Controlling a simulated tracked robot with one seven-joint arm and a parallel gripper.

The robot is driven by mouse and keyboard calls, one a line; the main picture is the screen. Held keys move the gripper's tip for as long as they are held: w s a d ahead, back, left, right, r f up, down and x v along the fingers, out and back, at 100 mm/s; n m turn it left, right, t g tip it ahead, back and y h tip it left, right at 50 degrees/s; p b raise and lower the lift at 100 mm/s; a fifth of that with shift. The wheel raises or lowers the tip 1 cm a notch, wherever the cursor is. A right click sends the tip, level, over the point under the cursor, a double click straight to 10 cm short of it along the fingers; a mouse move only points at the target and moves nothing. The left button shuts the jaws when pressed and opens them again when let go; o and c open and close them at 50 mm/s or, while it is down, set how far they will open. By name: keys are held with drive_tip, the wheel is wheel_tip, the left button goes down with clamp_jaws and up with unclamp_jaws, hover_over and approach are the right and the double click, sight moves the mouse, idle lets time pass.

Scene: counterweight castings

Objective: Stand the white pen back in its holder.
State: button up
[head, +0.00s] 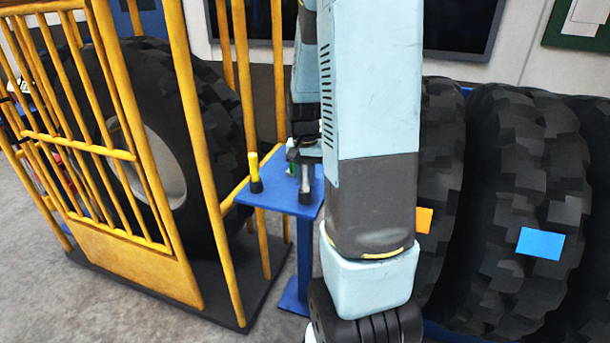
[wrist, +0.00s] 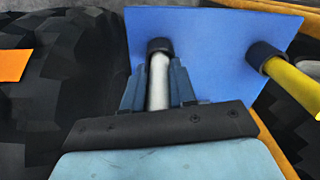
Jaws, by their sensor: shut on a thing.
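The white pen (head: 305,177) is between the fingers of my gripper (head: 304,161), over the blue stand top (head: 281,188). It also shows in the wrist view (wrist: 159,82), with the two blue-grey fingers (wrist: 158,92) shut on it from both sides. The pen points down at the stand top. Its far end meets a short dark holder (wrist: 160,45), which also shows in the head view (head: 306,199). The pen looks lined up with the holder's mouth; how deep its end sits inside is hidden.
A yellow pen (head: 252,161) stands in another dark holder (head: 257,187) at the stand's left. A yellow cage (head: 185,150) with a large tyre is left of the stand. Big tyres (head: 520,200) stand close on the right. A green item (head: 291,144) is partly hidden by my gripper.

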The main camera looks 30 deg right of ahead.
drive_tip(key=shift+f, duration=0.3)
drive_tip(key=o, duration=0.9)
drive_tip(key=shift+r, duration=0.1)
wheel_tip(320, 180, up, 14)
drive_tip(key=shift+f, duration=0.2)
idle(0.3)
drive_tip(key=s+a+r+n+t, duration=0.2)
drive_tip(key=s+a+r+n, duration=0.2)
drive_tip(key=s+a, duration=0.4)
drive_tip(key=s+a+r+n+t, duration=0.3)
drive_tip(key=s+a+n, duration=0.1)
drive_tip(key=s+a, duration=0.3)
drive_tip(key=shift+s+a+r+t, duration=0.3)
drive_tip(key=shift+s+a+r, duration=0.1)
drive_tip(key=shift+s, duration=0.65)
